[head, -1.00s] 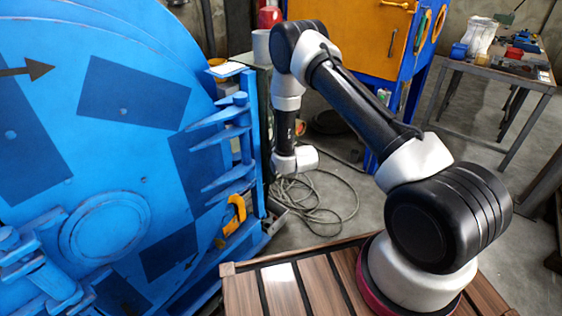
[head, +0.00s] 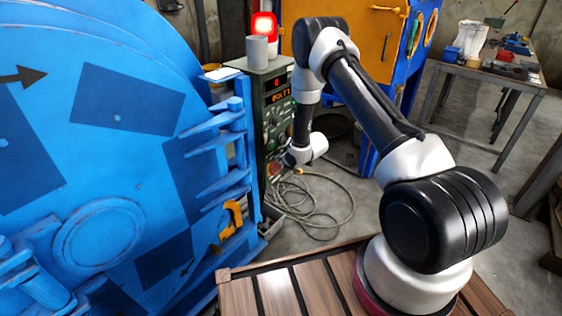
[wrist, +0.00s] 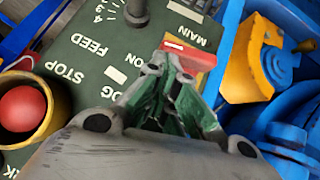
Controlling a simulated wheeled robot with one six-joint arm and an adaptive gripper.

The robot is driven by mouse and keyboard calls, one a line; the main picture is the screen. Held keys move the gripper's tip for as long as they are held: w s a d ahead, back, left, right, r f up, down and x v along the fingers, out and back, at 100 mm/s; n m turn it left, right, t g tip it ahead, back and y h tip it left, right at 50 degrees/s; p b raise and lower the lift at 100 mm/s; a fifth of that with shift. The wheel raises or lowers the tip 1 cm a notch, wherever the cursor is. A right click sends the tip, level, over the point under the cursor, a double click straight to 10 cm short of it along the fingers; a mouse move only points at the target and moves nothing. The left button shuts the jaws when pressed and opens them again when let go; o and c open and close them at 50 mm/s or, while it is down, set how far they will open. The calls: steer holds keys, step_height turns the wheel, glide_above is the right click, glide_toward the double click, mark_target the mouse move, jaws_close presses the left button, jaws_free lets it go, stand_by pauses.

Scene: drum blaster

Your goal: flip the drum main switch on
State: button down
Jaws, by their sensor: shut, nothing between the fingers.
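The green control cabinet (head: 276,95) stands beside the blue drum door (head: 110,130), with a lit display on its front. In the wrist view its panel (wrist: 110,50) carries the labels MAIN, FEED and STOP. A red switch part with a pale stripe (wrist: 190,54) sits by the MAIN label. My gripper (wrist: 176,66) is shut and empty, its fingertips over or just in front of that red part. I cannot tell if they touch, and they hide part of the switch. In the head view my wrist covers the lower panel.
A red beacon (head: 263,26) glows on the cabinet top beside a grey cup (head: 257,52). A red STOP button in a yellow collar (wrist: 24,108) is left on the panel. A yellow part (wrist: 256,58) and blue drum parts lie close right. Cables (head: 310,205) lie on the floor.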

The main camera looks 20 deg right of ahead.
steer(key=shift+w+d+f, duration=0.1)
steer(key=shift+d+f, duration=0.05)
steer(key=shift+d, duration=0.1)
stand_by(0.7)
